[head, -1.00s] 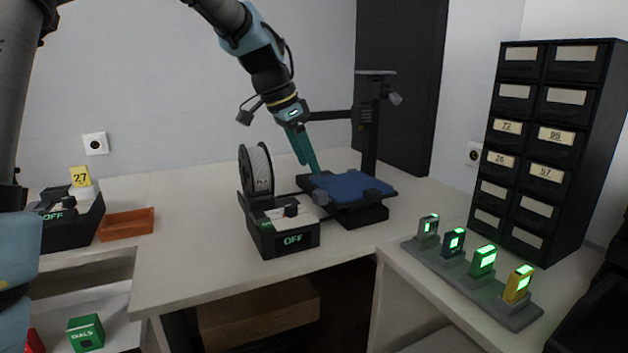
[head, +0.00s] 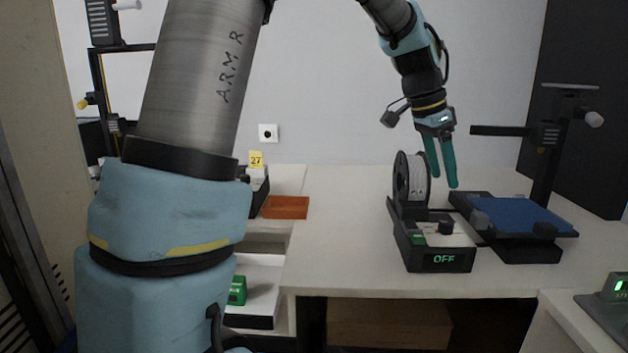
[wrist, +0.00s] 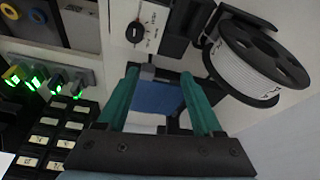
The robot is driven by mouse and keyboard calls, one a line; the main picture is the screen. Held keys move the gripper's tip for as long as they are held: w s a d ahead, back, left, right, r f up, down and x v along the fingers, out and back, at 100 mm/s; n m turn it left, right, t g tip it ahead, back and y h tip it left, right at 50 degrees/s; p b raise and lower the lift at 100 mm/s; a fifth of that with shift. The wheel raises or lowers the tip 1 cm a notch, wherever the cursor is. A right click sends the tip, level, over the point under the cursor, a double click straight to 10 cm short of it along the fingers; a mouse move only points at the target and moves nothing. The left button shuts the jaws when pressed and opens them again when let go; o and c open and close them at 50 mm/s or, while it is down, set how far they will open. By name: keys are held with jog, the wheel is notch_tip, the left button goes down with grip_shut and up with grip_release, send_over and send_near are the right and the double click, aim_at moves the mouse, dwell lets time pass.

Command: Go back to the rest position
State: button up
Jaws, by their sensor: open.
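My gripper (head: 446,184) has two teal fingers and hangs open and empty above the bench. In the head view it points down between the filament spool and the blue print bed. In the wrist view my gripper (wrist: 163,76) shows its two fingers well apart, with the blue bed of the 3D printer (wrist: 158,98) visible between and beyond them. Nothing is between the fingertips. My upper arm fills the left part of the head view.
The printer's blue bed (head: 518,216) and its dark base marked OFF (head: 440,261) stand close below my gripper, with the spool (head: 411,177) beside them. An orange tray (head: 286,207) lies at left. The bench between is clear.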

jog(key=a+f+n+y, duration=0.1)
jog(key=a+f+n, duration=0.2)
jog(key=a, duration=0.6)
jog(key=a+f+n+t+y+p, duration=0.1)
jog(key=a+f+n, duration=0.2)
jog(key=a, duration=0.6)
jog(key=a+f+n+y, duration=0.1)
jog(key=a+f+n, duration=0.3)
jog(key=a, duration=0.5)
jog(key=shift+s+a+n+t+p, duration=0.3)
jog(key=shift+a+n+p, duration=0.1)
jog(key=shift+n, duration=0.5)
jog(key=s+a+f+n, duration=0.3)
jog(key=s+a+n, duration=0.1)
jog(key=a, duration=0.4)
jog(key=shift+s+a+f+n+y, duration=0.2)
jog(key=shift+s+n+y, duration=0.15)
jog(key=shift+s, duration=0.5)
jog(key=shift+o, duration=0.4)
jog(key=shift+d, duration=0.1)
